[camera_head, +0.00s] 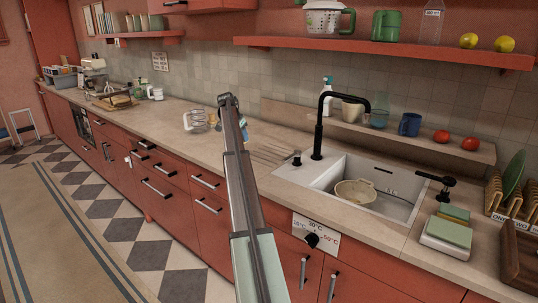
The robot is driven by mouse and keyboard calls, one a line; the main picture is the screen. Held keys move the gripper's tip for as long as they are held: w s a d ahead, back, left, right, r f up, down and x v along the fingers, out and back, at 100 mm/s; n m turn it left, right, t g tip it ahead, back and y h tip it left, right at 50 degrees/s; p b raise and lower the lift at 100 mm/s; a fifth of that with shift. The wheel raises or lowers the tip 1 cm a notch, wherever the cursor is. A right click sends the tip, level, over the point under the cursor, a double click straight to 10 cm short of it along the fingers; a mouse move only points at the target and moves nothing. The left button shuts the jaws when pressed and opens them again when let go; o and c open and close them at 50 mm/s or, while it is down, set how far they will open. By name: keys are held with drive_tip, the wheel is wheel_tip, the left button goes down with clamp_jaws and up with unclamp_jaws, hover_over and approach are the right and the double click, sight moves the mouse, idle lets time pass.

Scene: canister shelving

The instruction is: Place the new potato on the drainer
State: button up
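I cannot make out a new potato for certain in the head view. A cream colander-like bowl (355,191) sits inside the white sink (402,211); its contents are too small to tell. A ribbed draining area (272,152) is cut into the worktop left of the sink, and its visible part looks bare. My arm rises from the bottom centre to a dark joint above the worktop, left of the ribbed area. No gripper fingers can be made out, and the arm hides part of the counter behind it.
A black tap (319,130) stands tall behind the sink. A wire object (195,121) stands left of my arm. Two tomatoes (441,136) and a blue mug (409,125) are on the low ledge. Sponges on a scale-like base (447,233) lie right of the sink. The left worktop has free room.

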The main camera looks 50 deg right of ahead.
drive_tip(key=s+d+r+m, duration=0.2)
drive_tip(key=s+d, duration=0.1)
drive_tip(key=d, duration=0.5)
drive_tip(key=shift+g, duration=0.4)
drive_tip(key=shift+f, duration=4.7)
drive_tip(key=shift+f, duration=0.1)
drive_tip(key=o, duration=1.2)
drive_tip(key=shift+w, duration=0.1)
drive_tip(key=v, duration=1.2)
drive_tip(key=shift+o, duration=0.2)
